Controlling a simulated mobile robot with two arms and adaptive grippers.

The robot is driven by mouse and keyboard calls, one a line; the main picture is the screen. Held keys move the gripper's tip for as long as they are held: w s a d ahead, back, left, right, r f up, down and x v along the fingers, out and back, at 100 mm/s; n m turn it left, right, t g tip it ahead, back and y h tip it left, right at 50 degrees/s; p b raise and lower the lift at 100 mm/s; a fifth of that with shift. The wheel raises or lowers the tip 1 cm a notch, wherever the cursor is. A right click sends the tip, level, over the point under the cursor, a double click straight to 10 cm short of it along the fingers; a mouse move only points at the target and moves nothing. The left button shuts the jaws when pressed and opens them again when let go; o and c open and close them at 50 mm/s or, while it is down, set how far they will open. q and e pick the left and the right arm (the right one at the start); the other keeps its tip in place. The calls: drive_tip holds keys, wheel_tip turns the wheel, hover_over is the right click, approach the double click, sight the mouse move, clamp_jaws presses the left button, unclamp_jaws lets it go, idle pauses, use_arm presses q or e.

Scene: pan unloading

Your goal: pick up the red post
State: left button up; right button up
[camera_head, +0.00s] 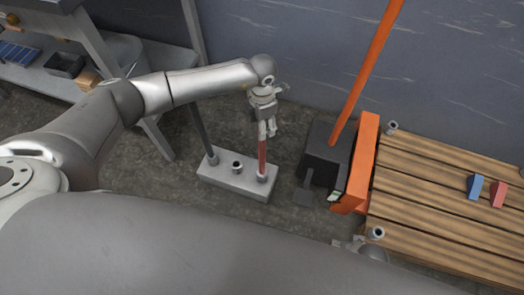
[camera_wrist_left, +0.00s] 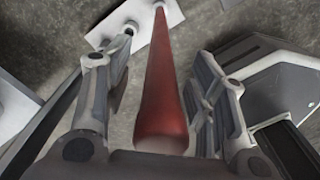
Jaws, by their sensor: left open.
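The red post (camera_head: 262,155) stands upright in the right-hand socket of a light grey holder block (camera_head: 228,181) on the floor. My left gripper (camera_head: 267,130) is at the upper part of the post. In the left wrist view the red post (camera_wrist_left: 164,85) runs between the two open fingers (camera_wrist_left: 160,105), with visible gaps on both sides. Its near end is close to the palm. A dark grey post (camera_head: 203,130) stands in the block's left socket, and the middle socket (camera_head: 237,167) is empty. My right gripper is not seen clearly.
A black and orange pallet truck (camera_head: 328,150) with a tall orange handle stands right of the block. Beyond it lies a wooden pallet (camera_head: 440,195) carrying a blue wedge (camera_head: 475,186) and a red wedge (camera_head: 499,193). A grey bench (camera_head: 100,62) is at the left.

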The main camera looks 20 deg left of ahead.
use_arm(q)
drive_tip(key=shift+c, duration=0.4)
clamp_jaws()
